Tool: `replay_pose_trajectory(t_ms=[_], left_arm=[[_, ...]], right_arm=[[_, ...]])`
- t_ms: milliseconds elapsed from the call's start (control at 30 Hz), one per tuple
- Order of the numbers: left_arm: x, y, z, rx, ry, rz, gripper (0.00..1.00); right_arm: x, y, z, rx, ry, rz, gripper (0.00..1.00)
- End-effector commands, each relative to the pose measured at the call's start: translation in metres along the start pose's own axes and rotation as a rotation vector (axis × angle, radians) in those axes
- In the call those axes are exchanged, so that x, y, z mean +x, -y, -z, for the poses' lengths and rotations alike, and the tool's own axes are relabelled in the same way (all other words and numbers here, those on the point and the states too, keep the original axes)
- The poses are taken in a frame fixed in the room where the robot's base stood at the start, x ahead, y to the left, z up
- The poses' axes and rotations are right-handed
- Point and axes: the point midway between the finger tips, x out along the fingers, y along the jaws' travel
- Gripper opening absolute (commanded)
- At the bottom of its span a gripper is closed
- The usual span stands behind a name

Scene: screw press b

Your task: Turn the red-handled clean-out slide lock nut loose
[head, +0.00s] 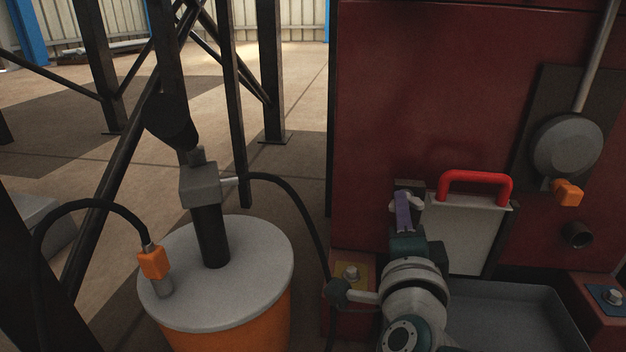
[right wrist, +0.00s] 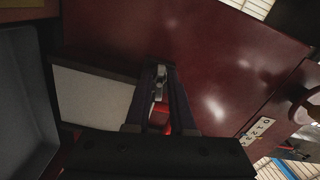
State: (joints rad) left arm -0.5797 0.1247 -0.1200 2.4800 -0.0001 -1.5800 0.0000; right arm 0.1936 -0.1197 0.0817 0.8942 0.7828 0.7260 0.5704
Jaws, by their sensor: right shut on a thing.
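The clean-out slide (head: 467,235) is a pale plate with a red handle (head: 476,176) on top, set in the dark red machine body. My right gripper (head: 405,204) is at the slide's upper left corner, with its purple-grey fingers shut on the small light grey lock nut (head: 418,201). In the right wrist view the lock nut (right wrist: 158,84) shows between the two dark fingers (right wrist: 160,98), with a bit of red handle behind them. The slide's pale face (right wrist: 92,97) lies to the left there. The fingers hide part of the nut. My left gripper is not in view.
A grey tray (head: 512,318) sits below the slide. An orange drum (head: 228,322) with a grey lid and pump stands at left, its black hose running toward the machine. A round grey cover (head: 566,146) and an orange block (head: 567,192) are at right.

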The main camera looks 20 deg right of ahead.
Motion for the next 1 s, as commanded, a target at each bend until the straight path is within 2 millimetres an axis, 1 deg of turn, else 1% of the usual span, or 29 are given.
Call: replay_pose_trajectory(t_ms=[200,500,700,1000], left_arm=[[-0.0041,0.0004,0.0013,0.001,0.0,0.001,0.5],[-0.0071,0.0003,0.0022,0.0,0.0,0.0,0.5],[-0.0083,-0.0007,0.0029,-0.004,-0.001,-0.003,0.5],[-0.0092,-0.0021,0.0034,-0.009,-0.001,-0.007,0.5]], right_arm=[[0.0001,-0.0003,0.0005,-0.203,-0.002,0.0,0.0],[0.0001,-0.0021,0.0007,-0.456,-0.001,0.001,0.0],[0.0002,-0.0027,0.0012,-0.576,-0.002,0.002,0.0],[0.0005,-0.0028,0.0018,-0.665,-0.003,0.004,0.0]])
